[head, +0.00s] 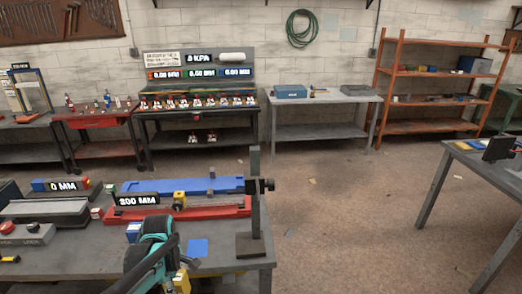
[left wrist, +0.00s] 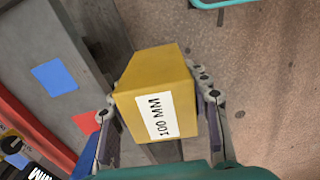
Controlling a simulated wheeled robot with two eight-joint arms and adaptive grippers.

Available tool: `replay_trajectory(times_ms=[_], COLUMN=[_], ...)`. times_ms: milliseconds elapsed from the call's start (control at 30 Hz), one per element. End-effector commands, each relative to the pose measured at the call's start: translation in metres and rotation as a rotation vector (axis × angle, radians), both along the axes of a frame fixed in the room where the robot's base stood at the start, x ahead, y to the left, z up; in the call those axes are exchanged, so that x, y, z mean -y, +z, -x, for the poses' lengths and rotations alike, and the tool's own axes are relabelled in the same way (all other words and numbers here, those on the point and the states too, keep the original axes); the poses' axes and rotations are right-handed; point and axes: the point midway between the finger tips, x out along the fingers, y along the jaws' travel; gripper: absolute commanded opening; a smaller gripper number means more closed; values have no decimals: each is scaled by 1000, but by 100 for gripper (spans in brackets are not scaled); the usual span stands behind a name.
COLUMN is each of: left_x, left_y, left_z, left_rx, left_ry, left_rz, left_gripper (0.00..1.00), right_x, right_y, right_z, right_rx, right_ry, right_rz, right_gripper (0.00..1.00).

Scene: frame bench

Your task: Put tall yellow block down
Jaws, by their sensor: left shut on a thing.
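The tall yellow block (left wrist: 180,72), with a white label reading 100 MM, sits between the fingers of my left gripper (left wrist: 160,120), which is shut on it. In the left wrist view the grey bench edge and brown floor lie beneath it. In the head view my teal left arm reaches in at the bottom, and a yellow part, likely this block (head: 182,280), shows partly beside it; the arm hides the rest. A blue square (head: 197,248) lies flat on the bench and also shows in the left wrist view (left wrist: 55,75). My right gripper is not in view.
A red square (left wrist: 88,122) lies on the bench near the blue one. A grey upright post (head: 255,195) stands at the bench's right end. Floor is open to the right.

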Motion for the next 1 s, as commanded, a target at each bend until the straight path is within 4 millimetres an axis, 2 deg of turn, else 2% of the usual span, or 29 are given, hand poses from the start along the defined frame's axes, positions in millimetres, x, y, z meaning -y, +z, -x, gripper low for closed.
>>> replay_trajectory(times_ms=[267, 467, 800, 1000], left_x=[11, 24, 56, 67], left_y=[-20, -40, -92, -107], left_z=[-1, -1, 3, 6], left_rx=[1, 1, 1, 2], left_ry=[-251, -523, -1263, -1517], left_rz=[-1, -2, -6, -8], left_gripper=[0, 0, 0, 0], right_x=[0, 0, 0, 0], right_y=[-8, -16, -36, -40], right_z=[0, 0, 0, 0], right_rx=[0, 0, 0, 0], right_ry=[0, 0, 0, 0], right_rz=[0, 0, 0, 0], right_gripper=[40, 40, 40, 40])
